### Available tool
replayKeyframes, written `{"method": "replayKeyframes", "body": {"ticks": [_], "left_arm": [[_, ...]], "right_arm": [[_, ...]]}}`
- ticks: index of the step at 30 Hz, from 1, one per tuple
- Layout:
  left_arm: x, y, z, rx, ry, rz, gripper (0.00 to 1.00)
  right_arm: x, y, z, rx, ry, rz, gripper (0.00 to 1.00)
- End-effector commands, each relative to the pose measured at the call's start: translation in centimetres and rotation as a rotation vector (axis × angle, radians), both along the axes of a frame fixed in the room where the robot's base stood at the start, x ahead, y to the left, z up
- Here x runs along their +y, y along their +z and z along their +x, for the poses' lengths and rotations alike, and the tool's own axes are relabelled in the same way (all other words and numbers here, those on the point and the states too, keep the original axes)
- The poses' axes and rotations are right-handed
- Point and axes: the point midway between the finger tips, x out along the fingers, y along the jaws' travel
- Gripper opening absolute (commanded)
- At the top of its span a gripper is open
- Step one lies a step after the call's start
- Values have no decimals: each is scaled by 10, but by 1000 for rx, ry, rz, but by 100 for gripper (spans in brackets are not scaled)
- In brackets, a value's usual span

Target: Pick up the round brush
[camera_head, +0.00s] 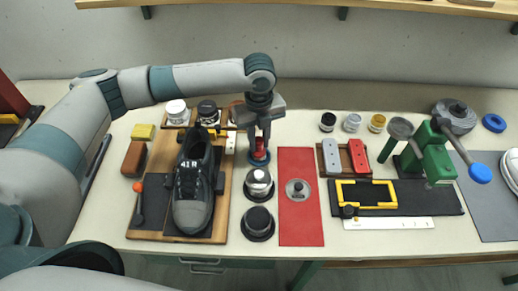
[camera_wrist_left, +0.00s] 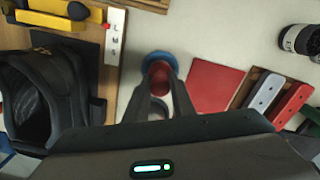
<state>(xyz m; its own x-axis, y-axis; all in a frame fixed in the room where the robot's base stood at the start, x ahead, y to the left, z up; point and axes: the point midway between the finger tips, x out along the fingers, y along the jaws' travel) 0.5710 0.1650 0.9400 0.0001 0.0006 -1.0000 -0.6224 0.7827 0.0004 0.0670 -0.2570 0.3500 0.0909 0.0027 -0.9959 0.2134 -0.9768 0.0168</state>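What looks like the round brush (camera_head: 259,155) has a red upper part over a round blue base and stands upright on the table, right of the shoe. It also shows in the left wrist view (camera_wrist_left: 160,75), red with a blue rim behind it. My left gripper (camera_head: 260,142) points down over it, with one finger on each side of the red part. In the left wrist view the fingertips (camera_wrist_left: 161,92) flank the red part closely. Whether they touch it is not clear. My right gripper is not in view.
A dark shoe (camera_head: 193,190) sits on a wooden board (camera_head: 160,160) to the left. A silver-topped round piece (camera_head: 258,183) and a black one (camera_head: 257,222) stand in front. A red mat (camera_head: 300,230) lies to the right. Jars (camera_head: 176,110) stand behind the shoe.

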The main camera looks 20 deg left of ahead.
Motion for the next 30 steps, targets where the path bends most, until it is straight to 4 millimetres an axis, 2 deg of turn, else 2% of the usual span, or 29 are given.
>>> {"method": "replayKeyframes", "body": {"ticks": [14, 19, 23, 30], "left_arm": [[0, 4, 1, -1, 0, -1, 0], [0, 18, 1, -3, 0, -1, 0], [-1, 38, 1, -5, -1, -3, 0], [-46, 65, -6, -3, -5, -3, 0]], "right_arm": [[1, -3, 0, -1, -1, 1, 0], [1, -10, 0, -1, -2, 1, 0], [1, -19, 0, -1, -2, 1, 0], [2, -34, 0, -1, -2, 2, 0]]}}
